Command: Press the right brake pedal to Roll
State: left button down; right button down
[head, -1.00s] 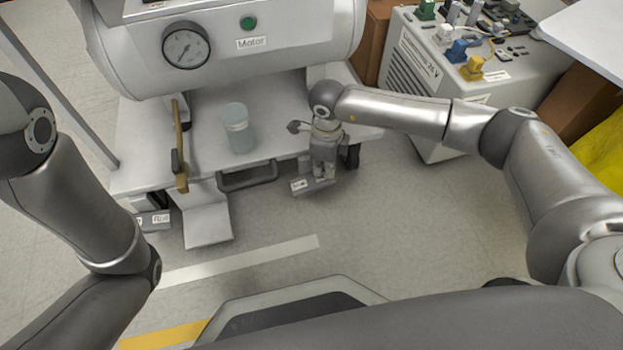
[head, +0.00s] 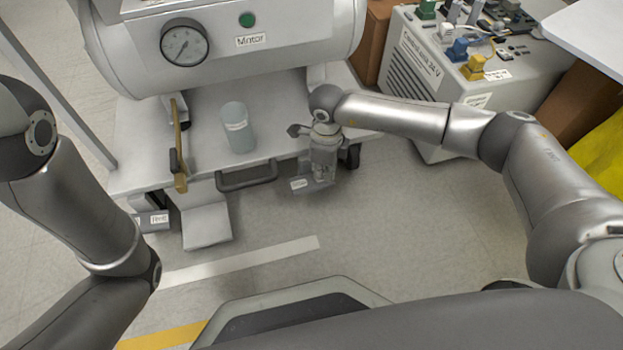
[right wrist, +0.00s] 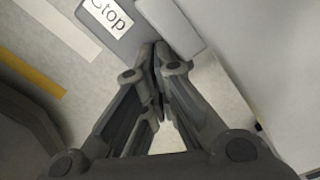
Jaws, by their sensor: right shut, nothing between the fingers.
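The right brake pedal (head: 313,186) is a small grey pedal low at the front right of the white compressor cart. In the right wrist view its grey plate (right wrist: 126,38) carries a white label reading "Stop" at its left part. A lighter grey block (right wrist: 170,25) lies beside it. My right gripper (head: 322,179) points down over the right part of this pedal and hides some of it. In the right wrist view the shut, empty fingertips (right wrist: 160,52) are at the pedal's near edge; I cannot tell whether they touch it. My left gripper is out of view.
The left pedal (head: 153,222) has a label and sits beside a white plate (head: 206,226). A grey handle (head: 247,177), a brass lever (head: 181,150) and a bluish cylinder (head: 238,128) are nearby. A control unit (head: 420,75) stands at right. The floor in front is clear.

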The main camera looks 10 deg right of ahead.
jog(key=shift+f, duration=0.35)
jog(key=shift+r, duration=0.15)
notch_tip(320, 180, up, 6)
jog(key=p, duration=0.5)
jog(key=shift+r+p, duration=0.45)
jog(key=shift+r, duration=0.05)
jog(key=shift+f, duration=0.1)
